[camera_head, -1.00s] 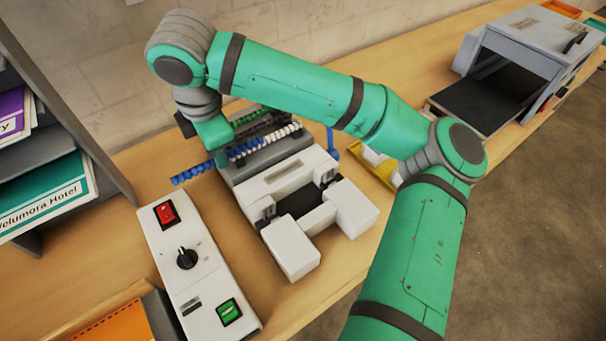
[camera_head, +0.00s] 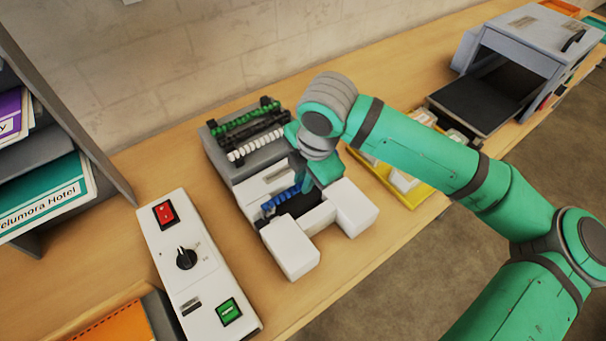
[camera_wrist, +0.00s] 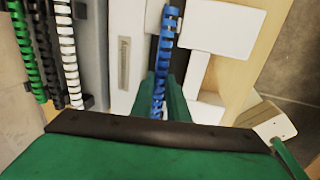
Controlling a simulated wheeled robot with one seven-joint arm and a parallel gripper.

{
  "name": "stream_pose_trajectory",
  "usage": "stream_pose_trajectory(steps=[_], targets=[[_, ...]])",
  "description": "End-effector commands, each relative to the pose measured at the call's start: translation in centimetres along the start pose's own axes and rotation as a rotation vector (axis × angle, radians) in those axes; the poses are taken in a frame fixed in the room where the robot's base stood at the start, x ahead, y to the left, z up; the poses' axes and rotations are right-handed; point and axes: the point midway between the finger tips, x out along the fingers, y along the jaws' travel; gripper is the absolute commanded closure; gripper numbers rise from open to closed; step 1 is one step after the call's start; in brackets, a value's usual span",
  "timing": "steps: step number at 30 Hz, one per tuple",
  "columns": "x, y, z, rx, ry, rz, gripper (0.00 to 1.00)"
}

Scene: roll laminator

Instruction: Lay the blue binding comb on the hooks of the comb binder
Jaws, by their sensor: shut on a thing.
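The blue binding comb (camera_head: 285,197) is held by my gripper (camera_head: 308,185) over the front of the comb binder (camera_head: 265,186). In the head view the comb lies across the dark recess between the binder's two white front blocks. In the wrist view the blue comb (camera_wrist: 166,40) runs lengthwise between the green fingers of my gripper (camera_wrist: 164,98), which are shut on it; its far end sticks out past them. The binder's hooks are not clearly visible, and I cannot tell whether the comb touches them.
A white comb (camera_head: 256,145) and a green comb (camera_head: 246,119) lie on the rack behind. A control box (camera_head: 190,262) stands to the left. A yellow tray (camera_head: 413,203) is close to the right, beyond my wrist. A grey laminator-like machine (camera_head: 525,47) stands farther right.

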Motion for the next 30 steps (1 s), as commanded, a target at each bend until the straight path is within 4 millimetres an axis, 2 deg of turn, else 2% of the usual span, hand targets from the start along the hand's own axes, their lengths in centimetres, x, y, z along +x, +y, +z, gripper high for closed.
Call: stream_pose_trajectory(steps=[9, 15, 30], targets=[[2.5, -0.6, -0.1, 0.0, 0.001, -0.002, 1.0], [3.5, -0.8, -0.1, 0.0, 0.0, -0.001, 1.0], [3.9, -0.8, -0.1, -0.001, 0.0, 0.0, 1.0]])
